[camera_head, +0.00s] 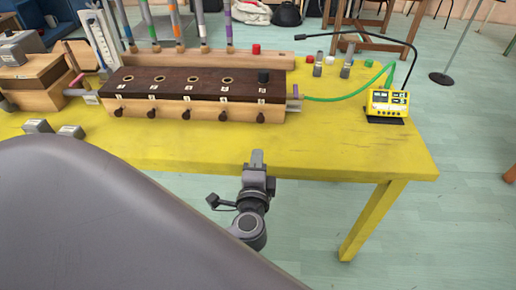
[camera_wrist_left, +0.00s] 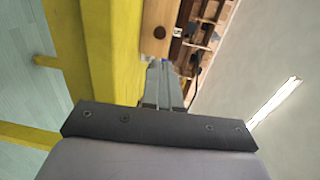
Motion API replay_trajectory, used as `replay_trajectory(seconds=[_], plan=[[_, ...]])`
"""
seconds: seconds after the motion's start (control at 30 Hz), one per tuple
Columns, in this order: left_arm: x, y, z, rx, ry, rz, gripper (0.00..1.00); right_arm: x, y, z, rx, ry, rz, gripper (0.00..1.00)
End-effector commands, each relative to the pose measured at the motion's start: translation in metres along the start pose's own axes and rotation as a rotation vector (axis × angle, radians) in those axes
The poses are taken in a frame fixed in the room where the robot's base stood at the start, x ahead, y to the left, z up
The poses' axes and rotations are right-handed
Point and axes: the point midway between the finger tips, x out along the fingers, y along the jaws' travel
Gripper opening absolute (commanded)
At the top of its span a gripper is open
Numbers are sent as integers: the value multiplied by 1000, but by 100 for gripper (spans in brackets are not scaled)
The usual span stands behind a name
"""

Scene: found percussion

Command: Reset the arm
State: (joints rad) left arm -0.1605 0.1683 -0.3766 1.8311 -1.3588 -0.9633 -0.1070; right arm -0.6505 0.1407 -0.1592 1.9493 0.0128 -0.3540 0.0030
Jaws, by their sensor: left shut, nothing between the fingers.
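My left gripper (camera_head: 257,157) shows in the head view at the front edge of the yellow table (camera_head: 330,150). Its fingers are together with nothing between them, and they point toward the table. In the left wrist view the closed fingers (camera_wrist_left: 164,80) stick out past the dark mount, beside the yellow table edge. The gripper is apart from the wooden box with dark top (camera_head: 190,85). A large grey part of my own body covers the lower left of the head view. My right gripper is not in view.
A yellow device (camera_head: 388,104) with a green hose (camera_head: 350,97) stands at the table's right. Two grey blocks (camera_head: 38,126) lie at the front left. A red block (camera_head: 256,49) sits on the rear wooden rail. The table's front right is clear.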

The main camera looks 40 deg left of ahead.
Motion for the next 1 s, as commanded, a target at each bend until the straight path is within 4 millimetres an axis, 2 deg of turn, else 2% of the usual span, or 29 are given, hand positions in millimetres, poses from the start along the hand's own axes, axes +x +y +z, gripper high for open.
replay_trajectory(seconds=[0.1,0.37,0.47,0.53,0.7,0.8,1.0], plan=[[-7,0,0,-1,-1,0,0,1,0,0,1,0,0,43],[-10,3,0,-9,5,18,0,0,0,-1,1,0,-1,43],[-14,18,1,-49,30,91,0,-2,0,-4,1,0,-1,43],[-22,35,2,-103,60,178,0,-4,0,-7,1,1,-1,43],[-54,82,2,-316,134,438,0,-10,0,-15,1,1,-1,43],[-77,101,2,-465,162,577,0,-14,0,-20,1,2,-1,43],[-123,119,3,-798,177,802,0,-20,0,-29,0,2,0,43]])
